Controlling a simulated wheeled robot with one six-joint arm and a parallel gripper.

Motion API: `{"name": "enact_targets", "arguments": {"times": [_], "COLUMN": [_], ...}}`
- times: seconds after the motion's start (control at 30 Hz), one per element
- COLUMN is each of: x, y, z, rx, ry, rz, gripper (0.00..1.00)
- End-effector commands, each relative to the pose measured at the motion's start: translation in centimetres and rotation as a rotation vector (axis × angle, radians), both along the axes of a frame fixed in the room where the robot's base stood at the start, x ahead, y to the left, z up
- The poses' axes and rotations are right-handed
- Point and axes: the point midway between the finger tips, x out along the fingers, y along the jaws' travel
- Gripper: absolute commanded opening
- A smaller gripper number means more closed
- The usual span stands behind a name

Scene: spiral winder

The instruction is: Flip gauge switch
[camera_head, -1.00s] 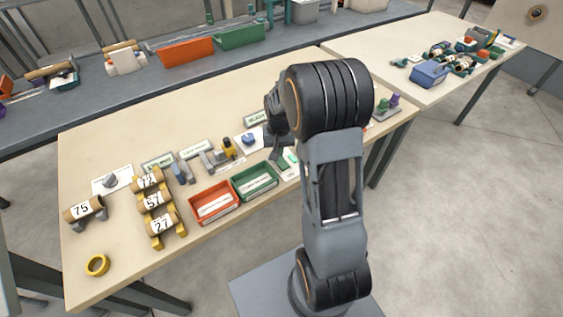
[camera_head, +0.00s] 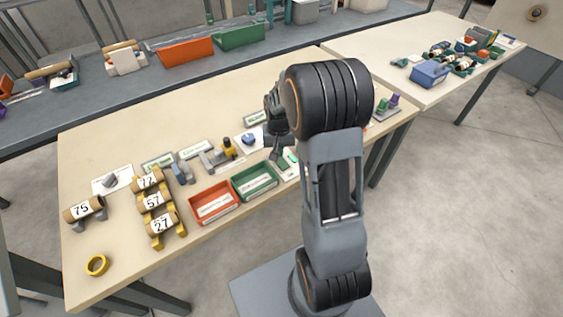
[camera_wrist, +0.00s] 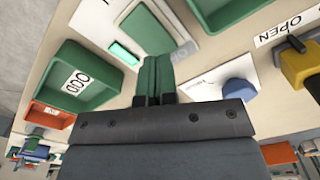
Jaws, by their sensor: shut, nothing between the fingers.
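I take this to be the gauge switch. My gripper (camera_wrist: 166,62) is shut and empty, its green fingertips together at the switch's near edge. I cannot tell whether they touch it. In the head view my gripper (camera_head: 280,158) is low over the table, just right of the green bin, and the switch is mostly hidden by my arm.
A green bin (camera_head: 235,184) and an orange-red bin (camera_head: 193,204) stand left of my gripper. A blue knob (camera_wrist: 238,90) on a white card and a yellow part (camera_wrist: 297,62) by an OPEN label are close by.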

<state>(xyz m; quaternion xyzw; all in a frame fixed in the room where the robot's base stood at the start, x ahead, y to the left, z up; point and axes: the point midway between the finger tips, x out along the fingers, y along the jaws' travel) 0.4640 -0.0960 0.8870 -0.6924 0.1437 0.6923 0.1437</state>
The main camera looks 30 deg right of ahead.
Motion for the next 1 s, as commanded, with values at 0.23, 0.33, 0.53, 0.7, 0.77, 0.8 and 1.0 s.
{"name": "enact_targets", "arguments": {"times": [0.23,0.33,0.53,0.7,0.77,0.8,1.0], "x": [0.0,0.0,0.0,0.0,0.0,0.0,0.0], "y": [0.0,0.0,0.0,0.0,0.0,0.0,0.0], "z": [-0.4,-0.5,-0.8,-1.1,-1.2,-1.2,-1.5], "rx": [0.000,0.000,0.000,0.000,0.000,0.000,0.000], "ry": [0.001,0.001,0.001,0.001,0.001,0.001,0.000], "rz": [0.000,0.000,0.000,0.000,0.000,0.000,0.000], "gripper": [0.00,0.00,0.00,0.00,0.00,0.00,0.00]}}
